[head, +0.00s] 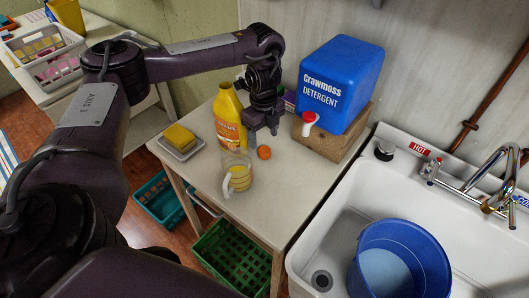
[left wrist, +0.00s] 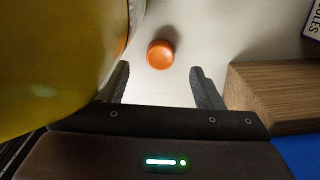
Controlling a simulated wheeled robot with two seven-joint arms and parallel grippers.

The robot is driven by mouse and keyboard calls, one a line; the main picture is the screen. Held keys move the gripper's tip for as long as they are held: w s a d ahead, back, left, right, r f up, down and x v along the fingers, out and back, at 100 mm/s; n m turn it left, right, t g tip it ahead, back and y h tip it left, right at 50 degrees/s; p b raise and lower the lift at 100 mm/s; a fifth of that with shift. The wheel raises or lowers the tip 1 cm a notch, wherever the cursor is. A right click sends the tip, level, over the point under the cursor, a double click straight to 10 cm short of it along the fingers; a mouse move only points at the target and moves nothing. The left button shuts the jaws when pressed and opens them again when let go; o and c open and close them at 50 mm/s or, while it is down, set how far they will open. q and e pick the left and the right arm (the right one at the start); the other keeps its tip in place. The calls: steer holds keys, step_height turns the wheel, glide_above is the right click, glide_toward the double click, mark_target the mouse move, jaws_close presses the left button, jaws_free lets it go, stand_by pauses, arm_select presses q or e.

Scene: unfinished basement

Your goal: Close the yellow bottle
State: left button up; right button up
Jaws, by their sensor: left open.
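The yellow bottle (head: 229,118) stands upright on the small table, just left of my left gripper. It fills the left side of the left wrist view (left wrist: 60,60). An orange cap (head: 264,152) lies on the tabletop, apart from the bottle, and it also shows in the left wrist view (left wrist: 160,54). My left gripper (head: 262,135) points down close behind the cap, open and empty. In the left wrist view its two fingers (left wrist: 160,88) are spread, with the cap beyond the gap between them. The bottle's mouth shows no cap. My right gripper is not in view.
A clear mug (head: 237,172) with yellow liquid stands in front of the bottle. A sponge on a dish (head: 181,145) is to the left. A blue detergent jug (head: 340,84) on a wooden block (head: 333,146) stands close right. A sink (head: 330,237) with a blue bucket (head: 399,258) adjoins.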

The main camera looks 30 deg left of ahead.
mark_target(264, 149)
arm_select(q)
steer(key=shift+f, duration=0.35)
step_height(264, 149, down, 4)
steer(key=shift+f+p, duration=0.2)
steer(key=shift+p, duration=0.5)
steer(key=c, duration=1)
steer(key=shift+c, duration=0.2)
steer(key=shift+r, duration=0.1)
